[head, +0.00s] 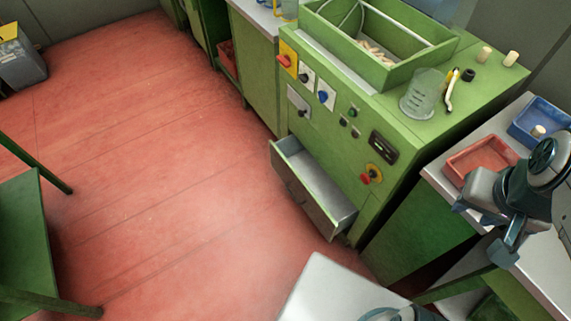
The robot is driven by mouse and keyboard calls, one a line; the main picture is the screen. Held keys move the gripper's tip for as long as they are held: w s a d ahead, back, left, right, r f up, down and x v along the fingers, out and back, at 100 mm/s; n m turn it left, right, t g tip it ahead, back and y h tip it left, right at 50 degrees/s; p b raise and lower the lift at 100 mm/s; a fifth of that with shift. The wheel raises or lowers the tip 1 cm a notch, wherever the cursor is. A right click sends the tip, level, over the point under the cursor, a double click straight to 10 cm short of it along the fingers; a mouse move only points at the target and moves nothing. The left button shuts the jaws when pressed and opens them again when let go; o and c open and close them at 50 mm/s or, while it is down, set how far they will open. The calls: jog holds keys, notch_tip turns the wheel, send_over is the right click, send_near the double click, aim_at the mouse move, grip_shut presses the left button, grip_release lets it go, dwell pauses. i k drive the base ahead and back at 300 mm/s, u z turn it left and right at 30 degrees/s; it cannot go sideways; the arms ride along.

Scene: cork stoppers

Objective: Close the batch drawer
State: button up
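The batch drawer (303,207) is a grey metal tray with a grey-green front, low in the front of the green machine (335,127). It stands pulled out over the red floor, and the inside that shows looks empty. My gripper (483,228) is at the right of the view, beside the red tray and above the side bench. It is well to the right of the drawer and does not touch it. Its two fingers are spread apart, with nothing seen between them.
The side bench holds a red tray (478,161) and a blue tray (536,127) with a cork. On the machine are a hopper of corks (420,72), a glass beaker (422,95) and two loose corks. A green table (25,225) stands left. The floor before the drawer is clear.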

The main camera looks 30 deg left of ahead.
aim_at(326, 175)
jog(key=u, duration=2.5)
jog(key=k, duration=0.85)
jog(key=z, duration=0.85)
jog(key=i, duration=1)
jog(key=z, duration=0.05)
jog(key=k, duration=0.5)
jog(key=u, duration=0.5)
jog(key=i, duration=0.75)
jog(key=z, duration=0.05)
